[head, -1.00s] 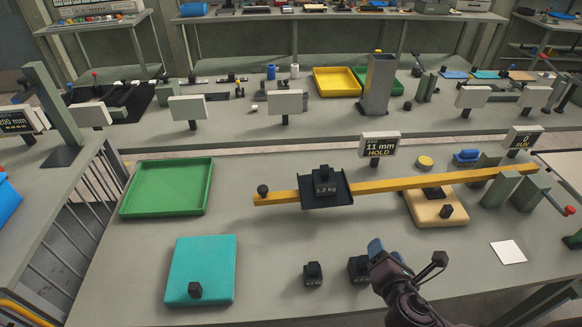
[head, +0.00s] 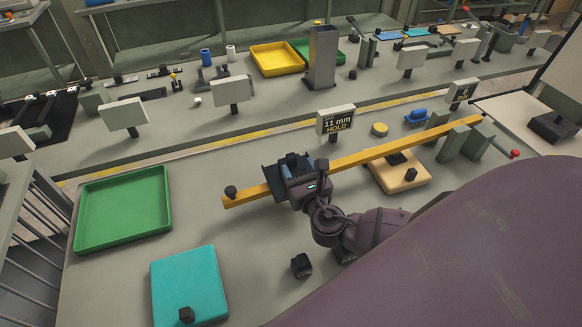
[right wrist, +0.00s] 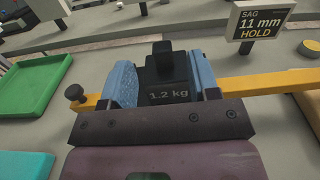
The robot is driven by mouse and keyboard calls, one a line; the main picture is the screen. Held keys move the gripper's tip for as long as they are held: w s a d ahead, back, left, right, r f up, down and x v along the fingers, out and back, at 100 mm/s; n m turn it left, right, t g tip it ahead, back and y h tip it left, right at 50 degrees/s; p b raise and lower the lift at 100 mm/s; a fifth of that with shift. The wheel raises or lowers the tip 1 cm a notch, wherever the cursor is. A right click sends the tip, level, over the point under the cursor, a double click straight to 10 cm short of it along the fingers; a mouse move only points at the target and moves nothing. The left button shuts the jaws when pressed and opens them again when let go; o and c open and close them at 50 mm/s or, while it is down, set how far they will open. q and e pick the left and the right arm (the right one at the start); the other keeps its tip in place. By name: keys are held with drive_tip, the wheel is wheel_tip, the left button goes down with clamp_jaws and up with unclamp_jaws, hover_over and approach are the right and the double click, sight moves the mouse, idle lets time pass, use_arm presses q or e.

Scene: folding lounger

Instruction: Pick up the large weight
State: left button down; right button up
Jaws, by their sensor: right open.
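The large weight (right wrist: 168,80) is black, marked 1.2 kg, with a knob on top. My right gripper (head: 295,165) is open at the weight. In the right wrist view its blue-padded fingers (right wrist: 165,78) stand on both sides of the weight; contact cannot be told. In the head view the gripper hides most of the weight. My left gripper is not in view.
A small black weight (head: 301,265) stands on the bench, with another dark one (head: 345,254) partly behind my arm. A green tray (head: 88,240), a teal pad (head: 190,275) and a display reading 11 mm HOLD (head: 336,122) are nearby.

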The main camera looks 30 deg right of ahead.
sight(291, 155)
drive_tip(key=shift+p+x, duration=0.3)
drive_tip(key=shift+x, duration=2.55)
drive_tip(key=shift+f, duration=0.15)
clamp_jaws()
drive_tip(key=shift+r, duration=0.2)
